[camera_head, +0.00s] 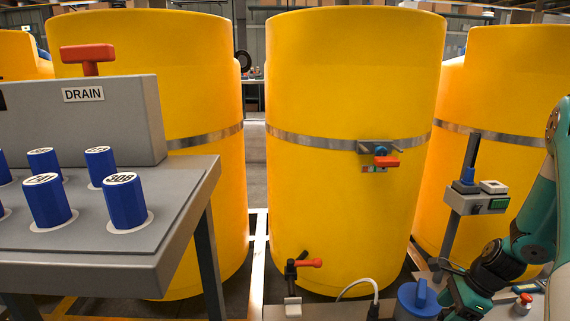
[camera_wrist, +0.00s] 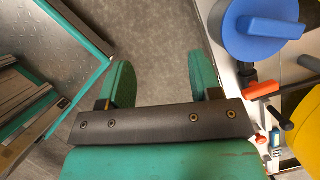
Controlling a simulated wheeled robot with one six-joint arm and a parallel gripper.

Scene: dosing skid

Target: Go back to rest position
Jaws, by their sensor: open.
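My gripper (camera_wrist: 160,68) shows in the wrist view with its two green fingers spread wide and nothing between them. Grey floor shows beyond the fingers. In the head view my teal arm is folded at the right edge, and its lower end (camera_head: 462,296) is low at the bottom right, close beside a blue round cap with a raised handle (camera_head: 418,300). That cap shows at the top right of the wrist view (camera_wrist: 265,28), apart from the fingers. The fingertips are hard to make out in the head view.
A yellow tank (camera_head: 345,210) stands in the middle, with a red-handled valve (camera_head: 308,263) near its base and another valve (camera_head: 386,161) higher up. A grey bench (camera_head: 150,248) with blue numbered cylinders is at left. Right of the tank stands a post with a small device (camera_head: 480,200).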

